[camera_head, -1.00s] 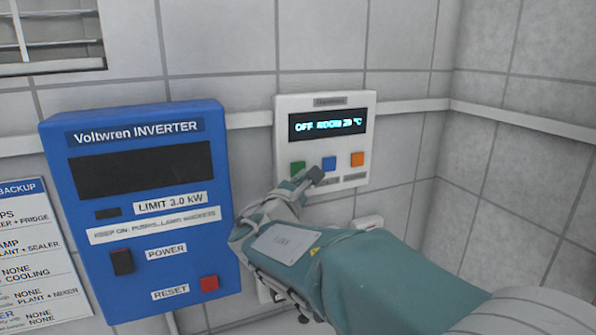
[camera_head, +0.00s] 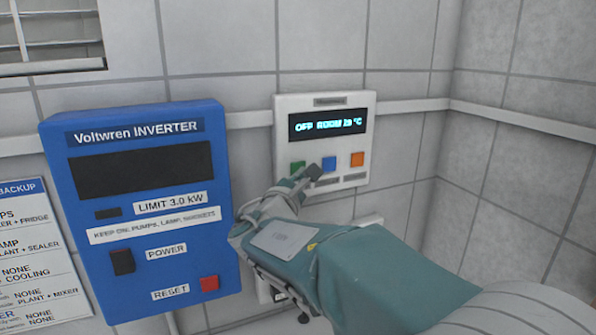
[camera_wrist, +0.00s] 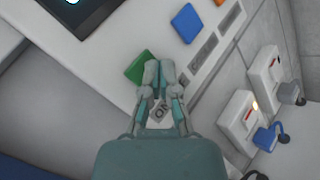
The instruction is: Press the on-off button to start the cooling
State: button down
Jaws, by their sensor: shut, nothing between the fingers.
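The white control panel (camera_head: 284,127) on the tiled wall has a dark display (camera_head: 327,124) reading "OFF ROOM" and a temperature that looks like 29 °C. Below it sit a green button (camera_head: 297,166), a blue button (camera_head: 328,163) and an orange button (camera_head: 357,159). My gripper (camera_head: 311,173) is shut and empty, in front of the panel by the green button. In the wrist view its fingertips (camera_wrist: 160,66) overlap the right edge of the green button (camera_wrist: 137,68). A label beginning "ON" (camera_wrist: 159,112) shows partly between the fingers. I cannot tell whether the tips touch the panel.
A blue Voltwren inverter (camera_head: 215,240) with power and reset switches hangs just left of my gripper. A printed sheet (camera_head: 35,260) is further left. Wall sockets with plugs (camera_wrist: 262,77) lie below the panel. A rail (camera_head: 530,120) runs along the right wall.

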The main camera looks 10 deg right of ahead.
jog(key=shift+w, duration=0.4)
dwell(0.4)
jog(key=shift+s, duration=0.15)
jog(key=shift+s+d, duration=0.1)
jog(key=shift+s, duration=0.55)
jog(key=shift+s+d, duration=0.25)
jog(key=shift+s, duration=1)
jog(key=shift+s+d, duration=0.25)
jog(key=shift+s, duration=0.95)
jog(key=s+d, duration=0.2)
jog(key=s, duration=1)
jog(key=shift+d, duration=0.2)
